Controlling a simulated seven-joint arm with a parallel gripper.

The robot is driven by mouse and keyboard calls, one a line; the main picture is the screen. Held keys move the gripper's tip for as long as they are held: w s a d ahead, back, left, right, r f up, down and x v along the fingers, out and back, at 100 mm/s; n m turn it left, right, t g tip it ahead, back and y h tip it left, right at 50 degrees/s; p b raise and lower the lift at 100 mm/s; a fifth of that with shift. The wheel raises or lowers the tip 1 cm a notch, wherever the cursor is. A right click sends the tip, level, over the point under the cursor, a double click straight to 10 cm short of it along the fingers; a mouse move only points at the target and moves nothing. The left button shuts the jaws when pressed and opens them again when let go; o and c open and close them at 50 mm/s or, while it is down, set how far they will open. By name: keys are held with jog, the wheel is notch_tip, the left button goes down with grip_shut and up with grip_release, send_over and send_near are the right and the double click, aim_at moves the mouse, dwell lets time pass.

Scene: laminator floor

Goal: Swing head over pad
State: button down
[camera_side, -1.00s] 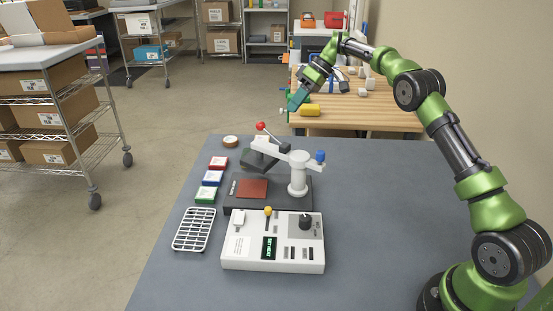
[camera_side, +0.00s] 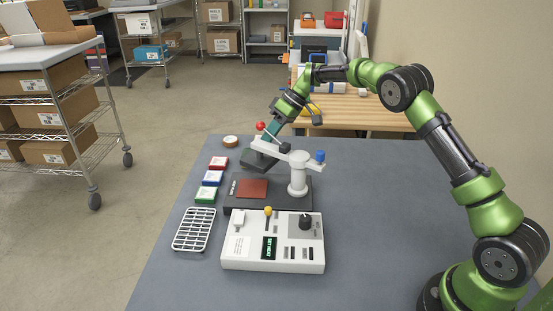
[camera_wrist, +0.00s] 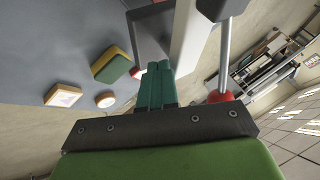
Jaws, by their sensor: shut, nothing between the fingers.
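The press head (camera_side: 257,162) is a dark plate under the far end of a white swing arm (camera_side: 272,147), turned away to the back. The arm pivots on a white post (camera_side: 298,177) with a blue knob. A red ball handle (camera_side: 261,126) stands up near the head; the red ball also shows in the wrist view (camera_wrist: 220,96). The red-brown pad (camera_side: 252,189) lies uncovered on the dark base, in front of the head. My gripper (camera_side: 266,140) is shut and empty, pointing down close behind the handle. Its teal fingers (camera_wrist: 158,88) show together in the wrist view. Contact with the handle or arm cannot be told.
A control box (camera_side: 272,243) with a knob, yellow lever and display stands in front. Red, blue and green blocks (camera_side: 210,179), a white rack (camera_side: 194,230) and a tape roll (camera_side: 230,141) lie left.

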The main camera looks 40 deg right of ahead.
aim_at(258, 142)
jog(key=shift+a, duration=0.1)
jog(key=shift+a+n+g+y, duration=0.3)
jog(key=shift+a+n+g, duration=0.5)
jog(key=shift+a+n, duration=0.65)
jog(key=shift+s+a, duration=0.15)
jog(key=shift+a, duration=0.2)
jog(key=shift+s+a, duration=0.2)
jog(key=shift+a, duration=0.45)
jog(key=shift+s+a+n+g, duration=0.3)
jog(key=shift+a+n+g, duration=0.3)
jog(key=shift+a+n, duration=0.2)
jog(key=shift+r, duration=0.1)
